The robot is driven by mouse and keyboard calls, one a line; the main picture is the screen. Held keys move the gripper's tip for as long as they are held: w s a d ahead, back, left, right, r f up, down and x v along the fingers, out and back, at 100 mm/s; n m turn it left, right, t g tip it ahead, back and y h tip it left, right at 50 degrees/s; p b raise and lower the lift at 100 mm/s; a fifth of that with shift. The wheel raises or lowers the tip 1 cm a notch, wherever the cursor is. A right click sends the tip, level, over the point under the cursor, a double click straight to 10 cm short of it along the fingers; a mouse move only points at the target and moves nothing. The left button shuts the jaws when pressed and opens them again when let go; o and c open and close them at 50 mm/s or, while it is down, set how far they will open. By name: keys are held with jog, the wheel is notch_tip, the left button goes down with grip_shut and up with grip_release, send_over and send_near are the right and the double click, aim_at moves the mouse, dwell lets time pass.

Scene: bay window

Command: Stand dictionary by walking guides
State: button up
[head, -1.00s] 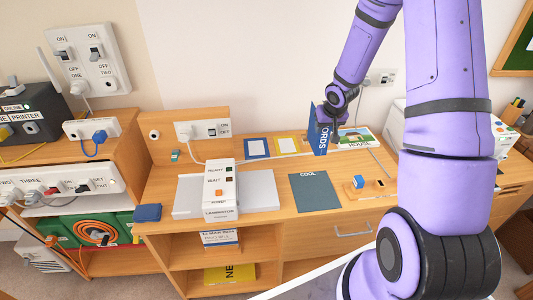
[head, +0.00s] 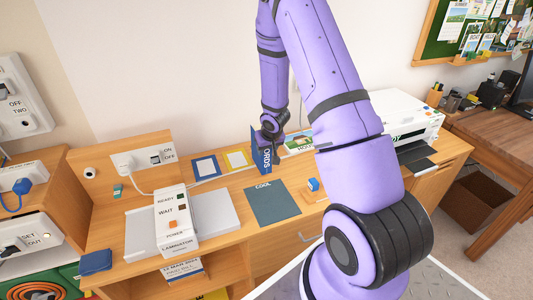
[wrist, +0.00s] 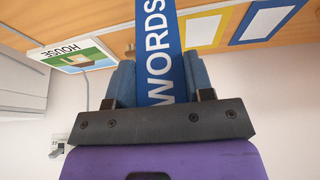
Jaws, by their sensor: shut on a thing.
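My gripper (head: 268,138) is shut on a blue book (head: 261,161) with "WORDS" in white on its spine, likely the dictionary. It is held upright at the back of the desk; I cannot tell whether its lower end touches the desk. In the wrist view the book (wrist: 158,60) sits between both fingers, its lettering facing the camera. I cannot make out any title naming walking guides. A book or card marked "HOUSE" (head: 299,144) is just right of the held book and also shows in the wrist view (wrist: 75,54).
A blue-bordered card (head: 206,168) and a yellow-bordered card (head: 236,159) are left of the book. A dark "COOL" mat (head: 272,203) lies in front. The laminator (head: 175,222) is at left; a white printer (head: 405,118) is at right. A small blue block (head: 313,184) sits near the mat.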

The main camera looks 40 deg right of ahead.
jog(key=shift+f, duration=1.15)
jog(key=o, duration=1.3)
jog(key=shift+o, duration=0.2)
